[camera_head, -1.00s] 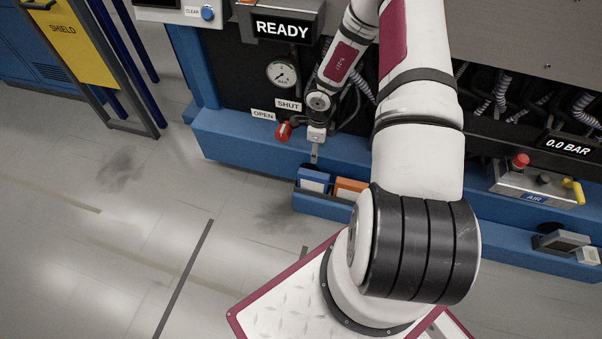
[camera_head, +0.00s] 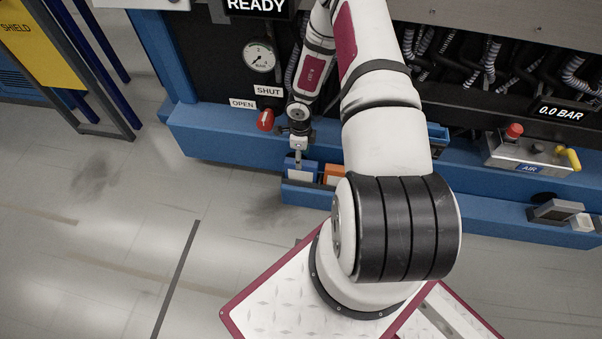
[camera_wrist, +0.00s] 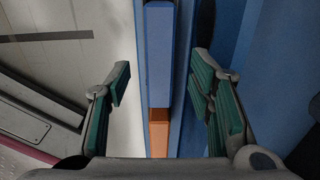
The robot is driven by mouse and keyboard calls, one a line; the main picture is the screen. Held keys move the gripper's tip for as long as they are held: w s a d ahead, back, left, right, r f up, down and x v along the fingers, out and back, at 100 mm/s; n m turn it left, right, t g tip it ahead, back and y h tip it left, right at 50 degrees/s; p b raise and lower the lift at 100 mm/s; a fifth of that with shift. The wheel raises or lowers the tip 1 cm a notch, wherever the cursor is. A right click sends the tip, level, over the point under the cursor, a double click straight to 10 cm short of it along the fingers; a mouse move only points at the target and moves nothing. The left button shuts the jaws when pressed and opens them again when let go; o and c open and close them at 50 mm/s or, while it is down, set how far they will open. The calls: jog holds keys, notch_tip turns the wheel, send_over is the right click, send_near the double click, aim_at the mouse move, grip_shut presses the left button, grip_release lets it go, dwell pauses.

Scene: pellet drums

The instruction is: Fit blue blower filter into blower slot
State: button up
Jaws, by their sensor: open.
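The blue blower filter (camera_head: 302,171) stands in a blue holder (camera_head: 305,195) at the front of the machine, left of an orange filter (camera_head: 335,175). In the wrist view the blue filter (camera_wrist: 158,55) runs up the middle, with the orange filter (camera_wrist: 159,132) below it. My gripper (camera_head: 298,157) is just above the blue filter. In the wrist view my open gripper (camera_wrist: 162,68) has one green-padded finger on each side of the blue filter, with gaps showing. I cannot make out the blower slot for certain.
A red-handled valve (camera_head: 265,120) with OPEN and SHUT labels is left of my gripper. An air box (camera_head: 528,152) with a red button and yellow lever is at the right. A grey block (camera_head: 556,210) sits on the blue ledge there.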

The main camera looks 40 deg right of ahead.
aim_at(301, 172)
notch_tip(301, 172, down, 4)
jog(key=shift+s+f+b, duration=0.15)
jog(key=shift+f+b, duration=0.05)
jog(key=shift+b, duration=1.05)
jog(key=shift+c, duration=0.3)
grip_shut()
jog(key=shift+r, duration=0.1)
jog(key=shift+r, duration=0.1)
